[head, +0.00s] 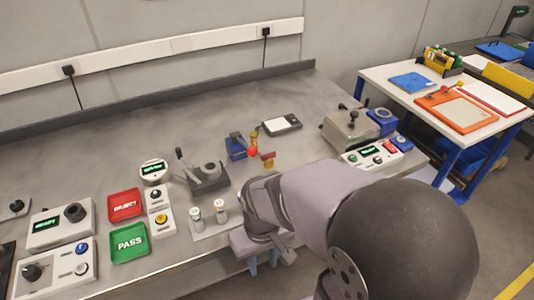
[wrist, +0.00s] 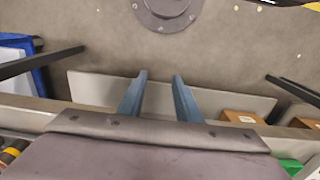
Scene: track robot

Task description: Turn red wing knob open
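A small brass-yellow fitting with a red-brown wing-like top (head: 268,156) stands on the bench in the head view, just beyond my arm. It looks like the red wing knob, but it is too small to tell how it is turned. Beside it on the left is a blue clamp-like block (head: 236,148) with a red ball end. My gripper (head: 262,262) is at the bench's front edge, well short of the fitting, with blue fingers pointing down. In the wrist view my gripper (wrist: 160,76) has its fingers apart with nothing between them. I cannot make out the knob there.
Left of my arm stand a plate with two small knobs (head: 208,224) and a dark lever fixture (head: 205,178). A metal box with a black knob (head: 350,128) stands right. In the wrist view a round bolted flange (wrist: 167,8) lies ahead of the fingers.

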